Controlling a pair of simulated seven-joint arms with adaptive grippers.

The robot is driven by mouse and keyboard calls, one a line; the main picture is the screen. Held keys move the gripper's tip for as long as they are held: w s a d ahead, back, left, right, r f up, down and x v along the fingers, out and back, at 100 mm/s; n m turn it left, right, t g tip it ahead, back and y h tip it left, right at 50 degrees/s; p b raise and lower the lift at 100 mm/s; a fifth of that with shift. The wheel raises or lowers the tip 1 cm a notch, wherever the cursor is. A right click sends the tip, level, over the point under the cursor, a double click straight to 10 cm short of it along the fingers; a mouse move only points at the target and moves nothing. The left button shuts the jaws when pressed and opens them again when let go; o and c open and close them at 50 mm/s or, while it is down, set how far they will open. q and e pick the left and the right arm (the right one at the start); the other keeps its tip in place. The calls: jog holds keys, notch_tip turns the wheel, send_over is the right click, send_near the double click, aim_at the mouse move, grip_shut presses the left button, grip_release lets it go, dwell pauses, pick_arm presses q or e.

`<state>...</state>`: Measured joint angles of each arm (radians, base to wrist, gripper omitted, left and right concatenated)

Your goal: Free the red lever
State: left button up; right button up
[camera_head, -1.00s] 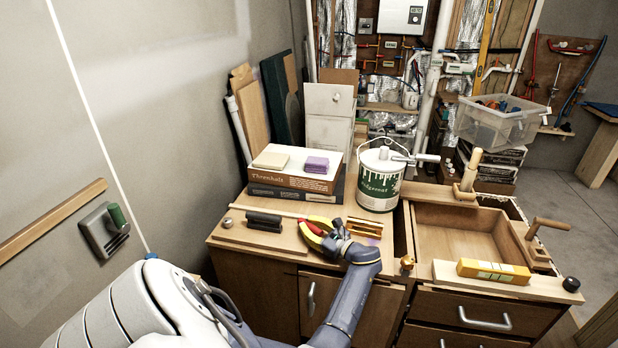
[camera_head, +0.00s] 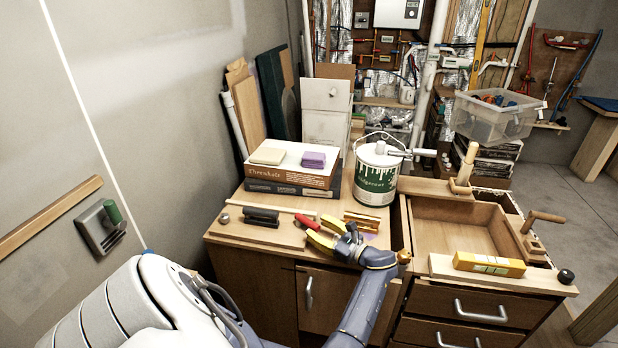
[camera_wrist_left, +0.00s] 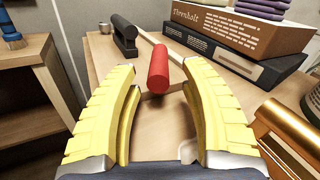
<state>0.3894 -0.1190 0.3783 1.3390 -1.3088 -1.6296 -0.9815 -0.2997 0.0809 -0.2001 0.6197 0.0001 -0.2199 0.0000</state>
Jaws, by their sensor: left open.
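The red lever (camera_head: 306,221) is a short red cylinder on the bench top at the front left. It also shows in the left wrist view (camera_wrist_left: 158,68), where it lies between the ends of the yellow fingers. My left gripper (camera_head: 318,229) is open, with its fingertips at the lever's near end. In the left wrist view the left gripper (camera_wrist_left: 163,72) has a clear gap on both sides of the lever, and the fingers appear not to touch it. A pale wooden rod (camera_head: 285,210) runs behind the lever; whether they touch is unclear. My right gripper is not in view.
A dark-handled block (camera_head: 262,216) sits left of the lever. Stacked book boxes (camera_head: 290,172) stand behind it. A brass-coloured bar (camera_head: 361,222) lies close right of the gripper, and a paint can (camera_head: 376,178) stands behind that. An open drawer box (camera_head: 455,206) is further right.

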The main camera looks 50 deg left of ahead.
pick_arm(q)
jog(key=shift+w+d, duration=0.2)
jog(key=shift+d, duration=1.3)
jog(key=shift+w+d, duration=0.2)
jog(key=shift+d, duration=1.25)
